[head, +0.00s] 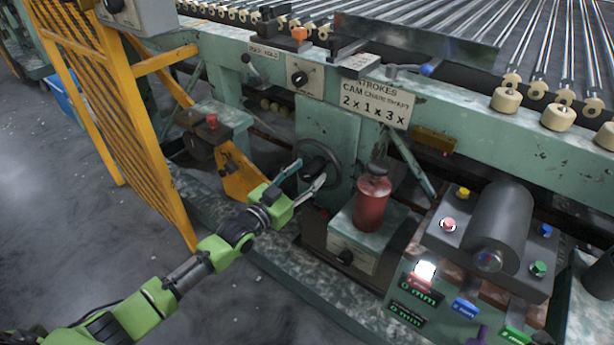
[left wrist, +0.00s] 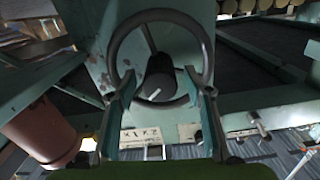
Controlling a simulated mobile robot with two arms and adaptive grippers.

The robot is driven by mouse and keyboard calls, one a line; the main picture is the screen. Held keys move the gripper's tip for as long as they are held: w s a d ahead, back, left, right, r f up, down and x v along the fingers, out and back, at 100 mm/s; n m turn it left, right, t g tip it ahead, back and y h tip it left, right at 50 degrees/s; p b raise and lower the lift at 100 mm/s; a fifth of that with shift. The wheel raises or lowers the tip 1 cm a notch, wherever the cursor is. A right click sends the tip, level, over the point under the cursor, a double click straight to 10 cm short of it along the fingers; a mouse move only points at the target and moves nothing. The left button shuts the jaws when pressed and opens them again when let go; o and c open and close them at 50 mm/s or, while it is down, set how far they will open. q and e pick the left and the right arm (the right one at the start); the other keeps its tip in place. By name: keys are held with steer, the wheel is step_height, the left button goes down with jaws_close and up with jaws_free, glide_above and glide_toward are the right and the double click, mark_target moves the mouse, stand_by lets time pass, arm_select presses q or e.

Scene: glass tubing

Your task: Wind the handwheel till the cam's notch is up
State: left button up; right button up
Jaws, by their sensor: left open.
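The handwheel (head: 337,160) is a dark ring on the green machine's front, below the sign plate. In the left wrist view its rim (left wrist: 160,14) surrounds a dark hub (left wrist: 160,78) with pale marks. My left gripper (head: 311,170) is open at the wheel. In the left wrist view its two fingers (left wrist: 160,88) stand on either side of the hub, in front of the lower rim; contact with the rim cannot be told. I cannot make out the cam or its notch for certain. My right gripper is not in view.
A red bottle-shaped object (head: 371,205) stands on a box right of the wheel. A yellow guard (head: 150,140) is left of my arm. A button panel (head: 445,245) with a dark cylinder (head: 500,225) is at right. Glass tubes (head: 440,20) lie above.

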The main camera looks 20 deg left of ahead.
arm_select(q)
steer(key=shift+w, duration=0.25)
steer(key=shift+d, duration=0.1)
jaws_close()
